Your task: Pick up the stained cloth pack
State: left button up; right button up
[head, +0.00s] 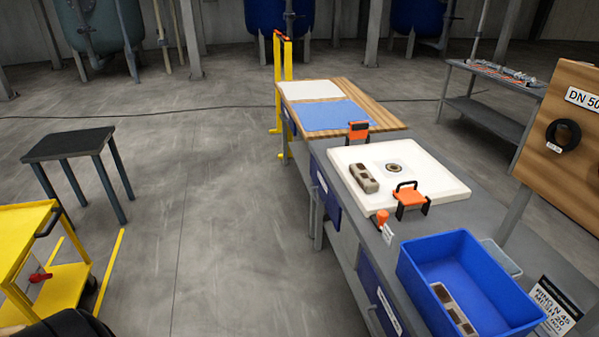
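A beige block-like pack with dark patches (364,178) lies on the left part of the white press plate (440,187), beside a round port (394,168). A similar beige pack with dark patches (453,308) lies in the blue bin (500,268), near its front left. I cannot tell from this view which of the two is the stained cloth pack. Neither gripper is in view. A dark rounded shape at the bottom left edge may be part of my arm.
An orange-handled clamp (410,197) stands at the plate's front edge, another (358,130) at its back. A blue mat (336,115) and white sheet (311,89) lie on the wooden top behind. A yellow cart (22,232) and dark stool (68,143) stand left; the floor between is clear.

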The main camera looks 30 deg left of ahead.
aim_at(368, 182)
jog(key=u, duration=0.6)
jog(key=i+j+z, duration=0.2)
jog(key=i+j, duration=0.3)
jog(key=i+j+z, duration=0.2)
jog(key=i+j, duration=0.3)
jog(key=j, duration=0.2)
